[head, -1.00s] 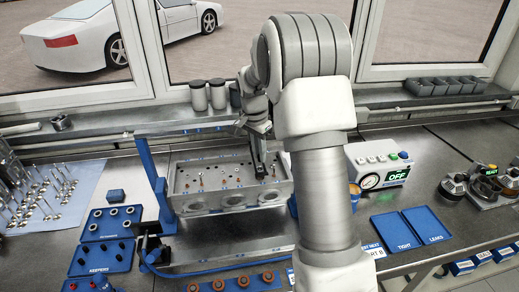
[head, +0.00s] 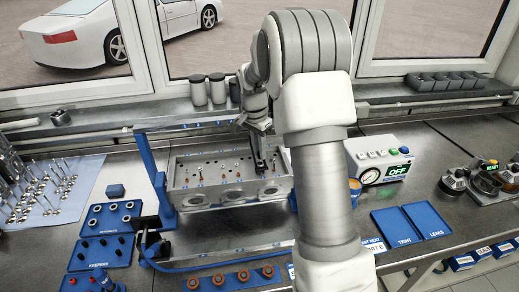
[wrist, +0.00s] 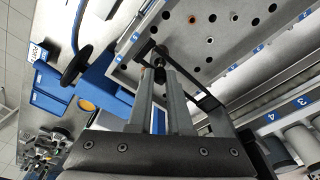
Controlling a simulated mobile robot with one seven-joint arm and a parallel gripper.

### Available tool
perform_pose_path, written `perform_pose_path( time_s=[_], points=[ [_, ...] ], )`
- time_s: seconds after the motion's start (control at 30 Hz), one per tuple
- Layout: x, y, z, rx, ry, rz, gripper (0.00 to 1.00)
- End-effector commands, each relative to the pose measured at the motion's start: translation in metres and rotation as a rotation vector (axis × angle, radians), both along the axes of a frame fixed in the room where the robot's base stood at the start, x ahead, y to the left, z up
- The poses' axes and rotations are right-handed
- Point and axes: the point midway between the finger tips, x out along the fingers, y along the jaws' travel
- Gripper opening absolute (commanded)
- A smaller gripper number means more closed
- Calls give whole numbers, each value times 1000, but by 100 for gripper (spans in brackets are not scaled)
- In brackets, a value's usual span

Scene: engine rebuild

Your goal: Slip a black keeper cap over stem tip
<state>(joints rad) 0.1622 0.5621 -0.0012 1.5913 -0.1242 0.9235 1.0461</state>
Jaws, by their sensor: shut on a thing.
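The grey cylinder head (head: 186,199) sits on the bench fixture, with rows of holes and a few stems in its top. My gripper (head: 263,166) points down at the right end of that top. In the wrist view my gripper (wrist: 159,68) has its fingers shut on a small black keeper cap (wrist: 158,61), just over the head's top. The fingers and a black bar partly hide the cap, and I cannot tell whether it touches a stem tip. More black keeper caps stand in the blue keepers tray (head: 76,263) at left.
A blue retainers tray (head: 88,225) lies behind the keepers tray. A blue frame (head: 158,180) stands at the head's left end. A gauge box (head: 382,160) and blue trays (head: 396,226) are at right. Valves (head: 40,195) lie on a cloth at far left.

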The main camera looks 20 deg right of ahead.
Motion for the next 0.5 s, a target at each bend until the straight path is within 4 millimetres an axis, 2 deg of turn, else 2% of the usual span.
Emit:
perform_pose_path(
  time_s=[0.5],
  points=[
    [0, 0, -12, 0, 0, 0, 0]
  ],
)
